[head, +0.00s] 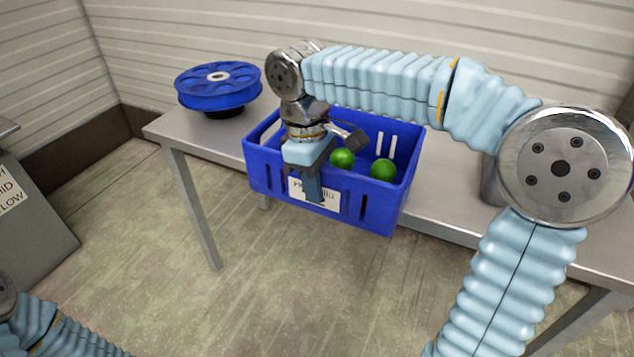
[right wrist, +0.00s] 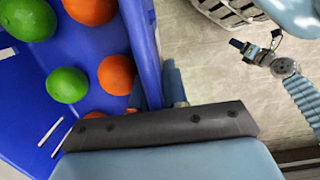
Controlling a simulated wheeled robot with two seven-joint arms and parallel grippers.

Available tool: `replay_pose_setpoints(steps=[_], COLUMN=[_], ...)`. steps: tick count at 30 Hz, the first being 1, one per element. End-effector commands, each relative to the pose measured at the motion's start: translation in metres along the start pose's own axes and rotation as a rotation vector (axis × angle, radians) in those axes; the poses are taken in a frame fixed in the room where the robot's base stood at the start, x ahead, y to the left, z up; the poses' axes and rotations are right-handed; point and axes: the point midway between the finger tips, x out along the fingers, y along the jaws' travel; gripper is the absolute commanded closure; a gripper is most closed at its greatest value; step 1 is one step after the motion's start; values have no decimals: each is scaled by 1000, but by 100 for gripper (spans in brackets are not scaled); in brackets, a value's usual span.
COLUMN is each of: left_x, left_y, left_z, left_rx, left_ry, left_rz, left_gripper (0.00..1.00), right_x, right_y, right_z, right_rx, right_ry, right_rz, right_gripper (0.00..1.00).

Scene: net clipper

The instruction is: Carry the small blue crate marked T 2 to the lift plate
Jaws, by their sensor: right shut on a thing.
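The blue crate (head: 379,207) holds green and orange round fruit, which show better in the right wrist view, where the crate wall (right wrist: 139,45) runs down the middle. A white label (head: 326,197) on its front is partly covered by my gripper, and I cannot read T 2 on it. My right gripper (head: 312,180) is shut on the crate's front wall from above. The crate overhangs the table's front edge; I cannot tell whether it touches the table. My left gripper (right wrist: 257,45) shows small in the right wrist view, empty with fingers apart. I cannot make out a lift plate.
A blue spoked wheel (head: 218,88) stands at the left end of the grey table (head: 190,130). A grey cylinder (head: 491,181) is partly hidden behind my right arm. A grey labelled unit (head: 30,205) stands at far left. The floor in front of the table is clear.

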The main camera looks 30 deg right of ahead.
Motion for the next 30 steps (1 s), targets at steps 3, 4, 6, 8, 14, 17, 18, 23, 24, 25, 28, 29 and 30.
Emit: replay_pose_setpoints(steps=[3, 4, 6, 8, 14, 17, 18, 23, 24, 25, 28, 29, 30], left_x=[0, 0, 0, 0, 0, 0, 0, 0, 0, 0, 1, 1, 1], left_y=[0, 0, 0, 0, 0, 0, 0, 0, 0, 0, 0, 0, 0], left_z=[0, 0, 0, 0, 0, 0, 0, 0, 0, 0, 0, 0, 0], left_rx=[0, 0, 0, 0, 0, 0, 0, 0, 0, 0, 0, 0, 0], left_ry=[0, 0, 0, 0, 0, 0, 0, 0, 0, 0, 0, 0, 0], left_rz=[0, 0, 0, 0, 0, 0, 0, 0, 0, 0, 0, 0, 0], left_gripper=[57, 57, 57, 57, 57, 57, 57, 57, 57, 57, 57, 57, 57], right_x=[0, 0, 0, 0, 0, 0, 0, -2, -4, -7, -20, -26, -34], right_y=[0, 0, 0, 0, 0, 0, 0, 0, 0, 0, 0, 0, 0], right_z=[0, 0, 0, 0, 0, 0, 0, 0, 0, -1, -1, -1, -1], right_rx=[-1, -1, -1, -1, -1, 0, 0, 0, 0, 0, -1, -1, -1], right_ry=[-1, -1, 0, 0, 0, 0, 0, 1, 2, 2, 4, 4, 4], right_rz=[0, 0, 0, 0, 0, 0, 0, 1, 1, 1, 2, 2, 2], right_gripper=[100, 100, 100, 85, 57, 57, 57, 57, 57, 57, 57, 57, 57])
